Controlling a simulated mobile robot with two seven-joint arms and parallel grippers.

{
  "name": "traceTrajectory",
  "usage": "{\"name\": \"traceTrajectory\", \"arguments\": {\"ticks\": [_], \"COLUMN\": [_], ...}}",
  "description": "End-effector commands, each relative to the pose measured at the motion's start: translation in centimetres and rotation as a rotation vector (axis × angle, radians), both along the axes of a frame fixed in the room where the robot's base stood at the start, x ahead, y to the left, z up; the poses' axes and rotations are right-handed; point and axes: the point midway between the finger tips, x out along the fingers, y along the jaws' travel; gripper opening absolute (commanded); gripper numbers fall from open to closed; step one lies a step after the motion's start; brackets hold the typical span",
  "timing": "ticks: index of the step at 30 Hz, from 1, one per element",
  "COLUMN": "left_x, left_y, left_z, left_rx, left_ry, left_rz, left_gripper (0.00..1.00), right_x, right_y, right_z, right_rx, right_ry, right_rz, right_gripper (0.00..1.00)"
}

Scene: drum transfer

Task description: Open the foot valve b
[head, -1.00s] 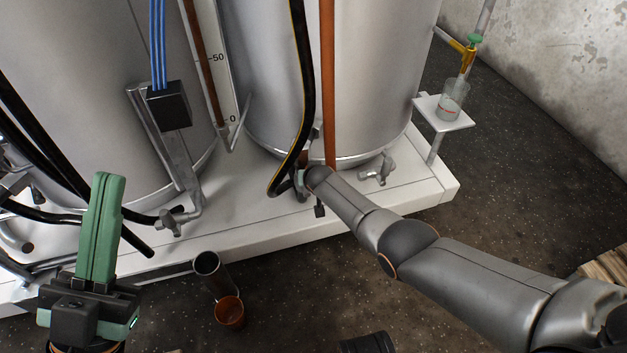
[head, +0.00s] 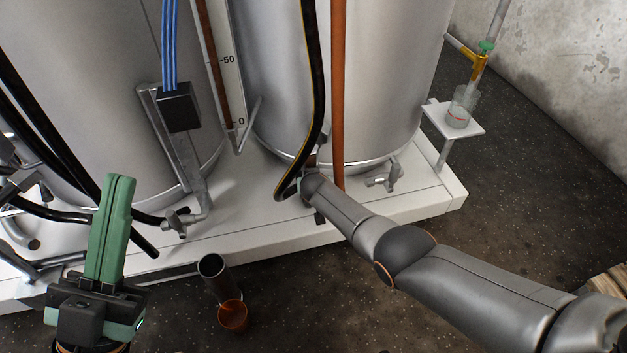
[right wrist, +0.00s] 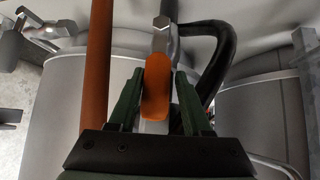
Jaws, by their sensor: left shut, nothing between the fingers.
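An orange valve handle (right wrist: 157,85) on a metal fitting (right wrist: 165,40) shows in the right wrist view. My right gripper (right wrist: 160,77) is open, with one green finger on each side of the handle and small gaps showing. In the head view my right arm reaches to the foot of the right drum (head: 375,80), and its wrist hides most of the gripper and valve. No label shows whether this is valve b. My left gripper (head: 119,180) is shut and empty, upright in front of the left drum (head: 90,70).
An orange pipe (head: 338,90) and a black hose (head: 316,80) run close to the right gripper. Other metal valves (head: 384,179) (head: 180,221) sit along the white platform (head: 270,235). A beaker (head: 460,107) stands on a small shelf at right.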

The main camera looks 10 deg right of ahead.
Motion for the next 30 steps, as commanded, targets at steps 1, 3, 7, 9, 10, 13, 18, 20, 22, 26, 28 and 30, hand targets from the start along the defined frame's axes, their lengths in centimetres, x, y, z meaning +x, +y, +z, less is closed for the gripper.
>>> {"name": "traceTrajectory", "arguments": {"ticks": [1, 3, 7, 9, 10, 13, 18, 20, 22, 26, 28, 30], "left_x": [0.0, 0.0, 0.0, 0.0, 0.0, 0.0, 0.0, 0.0, 0.0, 0.0, 0.0, 0.0], "left_y": [0.0, 0.0, 0.0, 0.0, 0.0, 0.0, 0.0, 0.0, 0.0, 0.0, 0.0, 0.0], "left_z": [0.0, 0.0, 0.0, 0.0, 0.0, 0.0, 0.2, 0.3, 0.5, 0.9, 1.0, 1.2], "left_rx": [0.000, 0.000, 0.000, -0.001, -0.001, -0.001, -0.001, -0.001, 0.000, 0.000, 0.000, 0.001], "left_ry": [0.000, -0.001, -0.001, -0.001, -0.001, -0.001, -0.002, -0.002, -0.002, -0.001, -0.001, -0.001], "left_rz": [0.000, 0.000, 0.000, 0.000, 0.000, 0.000, 0.001, 0.001, 0.000, 0.000, 0.000, 0.000], "left_gripper": [0.00, 0.00, 0.00, 0.00, 0.00, 0.00, 0.00, 0.00, 0.00, 0.00, 0.00, 0.00], "right_x": [0.0, 0.0, 0.0, 0.0, 0.0, 0.0, 0.0, 0.0, 0.0, -0.1, -0.1, -0.2], "right_y": [0.0, -0.1, -0.1, -0.2, -0.2, -0.2, -0.4, -0.6, -0.8, -1.3, -1.5, -1.8], "right_z": [0.0, 0.0, 0.0, 0.0, 0.0, 0.0, 0.1, 0.1, 0.1, 0.1, 0.1, 0.0], "right_rx": [0.001, 0.001, 0.001, 0.002, 0.002, 0.002, 0.014, 0.029, 0.054, 0.116, 0.153, 0.187], "right_ry": [0.001, 0.001, 0.000, 0.000, 0.000, 0.000, 0.000, 0.000, 0.002, 0.006, 0.006, 0.007], "right_rz": [-0.001, -0.002, -0.004, -0.005, -0.005, -0.005, -0.007, -0.008, -0.009, -0.009, -0.009, -0.011], "right_gripper": [0.55, 0.63, 0.67, 0.67, 0.67, 0.67, 0.67, 0.67, 0.67, 0.67, 0.67, 0.67]}}
